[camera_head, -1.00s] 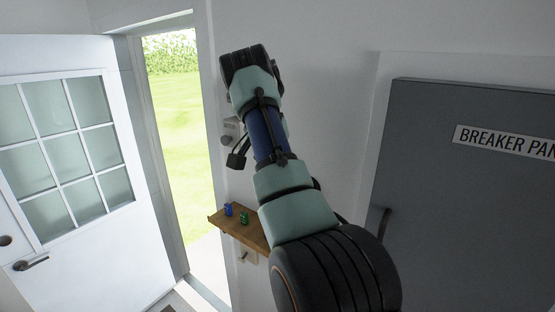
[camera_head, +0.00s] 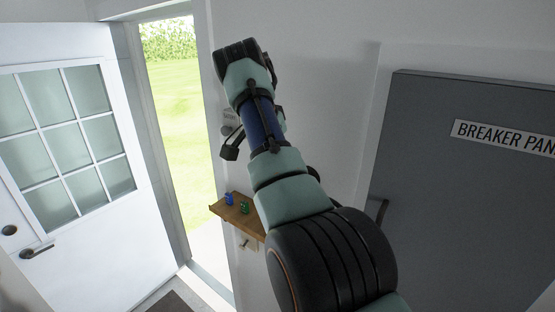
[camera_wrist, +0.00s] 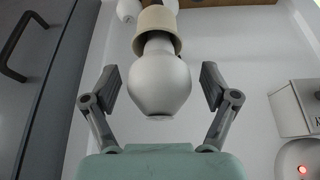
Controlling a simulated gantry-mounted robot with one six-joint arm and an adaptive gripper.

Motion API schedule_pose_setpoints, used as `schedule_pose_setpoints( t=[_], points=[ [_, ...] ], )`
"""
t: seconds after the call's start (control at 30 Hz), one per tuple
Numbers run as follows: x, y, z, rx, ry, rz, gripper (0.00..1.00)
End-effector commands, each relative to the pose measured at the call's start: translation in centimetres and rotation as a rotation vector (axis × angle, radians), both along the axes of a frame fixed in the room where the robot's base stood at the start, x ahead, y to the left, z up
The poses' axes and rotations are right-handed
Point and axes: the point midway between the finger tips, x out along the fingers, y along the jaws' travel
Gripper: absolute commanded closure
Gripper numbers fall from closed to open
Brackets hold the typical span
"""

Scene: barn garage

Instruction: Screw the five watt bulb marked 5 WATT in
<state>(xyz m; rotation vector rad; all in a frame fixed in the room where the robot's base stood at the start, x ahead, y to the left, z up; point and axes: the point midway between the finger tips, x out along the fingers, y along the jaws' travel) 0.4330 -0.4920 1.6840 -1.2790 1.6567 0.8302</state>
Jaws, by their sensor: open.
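A white bulb (camera_wrist: 158,90) hangs in the wrist view with its round end toward me and its neck up at a beige socket (camera_wrist: 157,28). No 5 WATT mark is readable on it. Whether its thread sits in the socket cannot be told. My gripper (camera_wrist: 160,78) is open, with one finger on each side of the bulb and a visible gap to both.
A wooden shelf (camera_head: 236,221) holds a small blue item (camera_head: 229,199) and a green item (camera_head: 244,208). A grey breaker panel door (camera_head: 440,200) is on the right. A white door (camera_head: 130,200) stands open at left. A box (camera_wrist: 296,107) and a round device with a red light (camera_wrist: 301,168) are in the wrist view.

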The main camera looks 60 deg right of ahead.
Motion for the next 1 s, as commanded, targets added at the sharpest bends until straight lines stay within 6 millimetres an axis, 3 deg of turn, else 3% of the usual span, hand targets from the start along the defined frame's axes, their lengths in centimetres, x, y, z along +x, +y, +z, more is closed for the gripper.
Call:
schedule_pose_setpoints(
  t=[0.57,0.77,0.9,1.0],
  points=[
    [-0.09,-0.05,-0.48,-0.001,-0.002,0.426,0.14],
    [-0.15,-0.1,-0.43,-0.003,-0.003,0.694,0.14],
    [-0.14,-0.11,0.02,-0.001,-0.003,0.973,0.14],
    [-0.04,-0.02,0.08,-0.001,-0.002,1.047,0.14]
  ],
)
